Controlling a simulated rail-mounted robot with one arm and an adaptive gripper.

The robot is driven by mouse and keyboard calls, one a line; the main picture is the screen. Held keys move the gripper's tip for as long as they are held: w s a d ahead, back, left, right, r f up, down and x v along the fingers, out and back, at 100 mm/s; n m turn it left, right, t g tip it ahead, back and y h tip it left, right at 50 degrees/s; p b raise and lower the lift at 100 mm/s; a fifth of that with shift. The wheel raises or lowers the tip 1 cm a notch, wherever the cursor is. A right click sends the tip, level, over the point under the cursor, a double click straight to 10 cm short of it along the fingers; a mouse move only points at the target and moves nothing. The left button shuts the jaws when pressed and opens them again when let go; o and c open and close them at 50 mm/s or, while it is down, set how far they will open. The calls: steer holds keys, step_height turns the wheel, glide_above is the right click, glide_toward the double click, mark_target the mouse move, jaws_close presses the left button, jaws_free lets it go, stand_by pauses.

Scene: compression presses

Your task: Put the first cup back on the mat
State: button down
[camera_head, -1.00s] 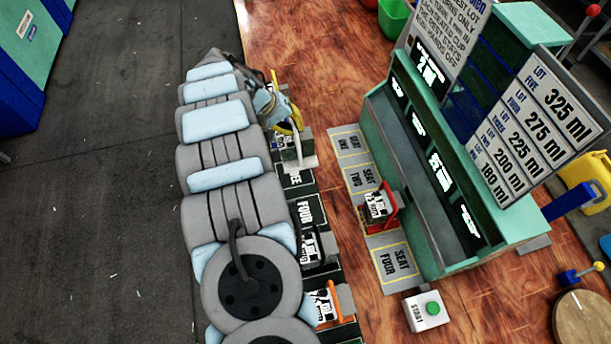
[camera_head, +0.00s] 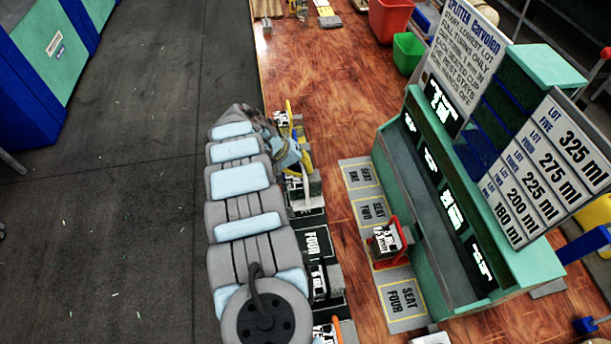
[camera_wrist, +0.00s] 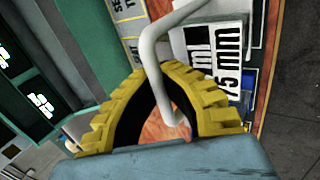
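My gripper (camera_head: 306,166) is over the far part of the black mat (camera_head: 318,215). In the wrist view, its yellow fingers (camera_wrist: 163,78) converge on a bent white handle (camera_wrist: 148,45) of a cup with a black-and-white label (camera_wrist: 215,45). In the head view this white-handled cup (camera_head: 302,190) is at the mat; whether it touches it is unclear. A yellow-handled cup (camera_head: 281,118), a black-handled cup (camera_head: 318,283) and an orange-handled cup (camera_head: 326,333) stand along the mat. A red-handled cup (camera_head: 386,241) stands beyond SEAT TWO. I cannot tell which is the first cup.
Grey seat plates (camera_head: 403,299) lie between the mat and the green press housing (camera_head: 430,205). A lot board (camera_head: 545,165) stands on the right. Red (camera_head: 389,18) and green (camera_head: 408,52) bins are farther back. The wooden bench top (camera_head: 320,70) is clear beyond the cups.

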steer(key=shift+f+b, duration=0.3)
steer(key=shift+f, duration=1.4)
steer(key=c, duration=1.2)
jaws_free()
steer(key=shift+c, duration=0.2)
steer(key=v, duration=0.2)
steer(key=shift+r, duration=0.25)
steer(key=v, duration=0.9)
steer(key=shift+a+r, duration=0.2)
steer(key=shift+a, duration=0.15)
steer(key=shift+s, duration=0.1)
